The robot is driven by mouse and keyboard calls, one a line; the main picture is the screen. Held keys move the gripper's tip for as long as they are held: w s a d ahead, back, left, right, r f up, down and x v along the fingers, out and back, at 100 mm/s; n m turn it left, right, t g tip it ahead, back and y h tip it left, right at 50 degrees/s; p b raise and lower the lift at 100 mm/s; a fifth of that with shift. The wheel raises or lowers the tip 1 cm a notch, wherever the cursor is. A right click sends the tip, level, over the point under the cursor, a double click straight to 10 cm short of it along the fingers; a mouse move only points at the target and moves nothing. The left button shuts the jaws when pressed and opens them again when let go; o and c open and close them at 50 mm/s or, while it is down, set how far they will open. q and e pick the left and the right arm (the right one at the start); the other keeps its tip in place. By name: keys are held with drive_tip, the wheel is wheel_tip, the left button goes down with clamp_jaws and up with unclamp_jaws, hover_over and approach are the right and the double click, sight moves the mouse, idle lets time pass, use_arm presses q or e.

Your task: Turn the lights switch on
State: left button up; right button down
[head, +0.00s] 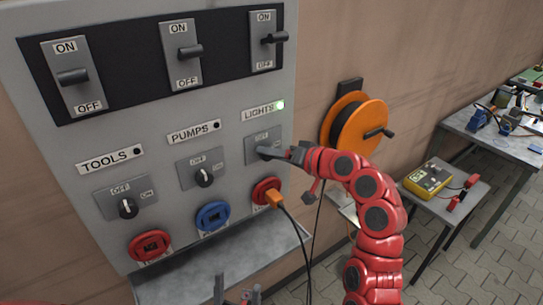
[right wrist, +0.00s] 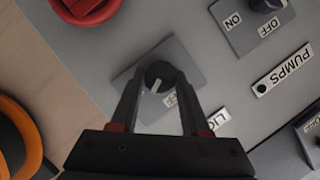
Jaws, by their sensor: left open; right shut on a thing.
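The lights switch is a rotary knob on a grey plate (head: 254,142) under the LIGHTS label (head: 258,113), at the panel's right side. In the right wrist view the round dark knob (right wrist: 158,74) with a pale pointer mark sits between my fingers. My right gripper (head: 270,153) is shut on this knob, covering most of it in the head view. An OFF label shows above the knob; the ON label is hidden. A small green lamp (head: 281,105) beside the LIGHTS label is lit. My left gripper (head: 237,294) is open and empty at the bottom edge, below the panel.
The PUMPS knob (head: 204,178) and TOOLS knob (head: 127,208) are to the left; their lamps are dark. An orange plug (head: 274,198) with a hanging cable is in the red socket below. An orange reel (head: 357,128) hangs on the wall at right.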

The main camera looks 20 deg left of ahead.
drive_tip(key=m+y, duration=0.1)
drive_tip(key=m, duration=0.2)
drive_tip(key=shift+w+d+f+m+g+y, duration=0.1)
drive_tip(key=shift+f+m+g+y, duration=0.05)
drive_tip(key=shift+m+g+y, duration=0.2)
drive_tip(key=shift+m, duration=0.25)
idle(0.3)
drive_tip(key=shift+c, duration=1.9)
unclamp_jaws()
drive_tip(key=b+v, duration=0.3)
drive_tip(key=v, duration=1.4)
drive_tip(key=shift+d+f+b, duration=0.2)
drive_tip(key=shift+f+b, duration=0.05)
drive_tip(key=shift+b, duration=0.1)
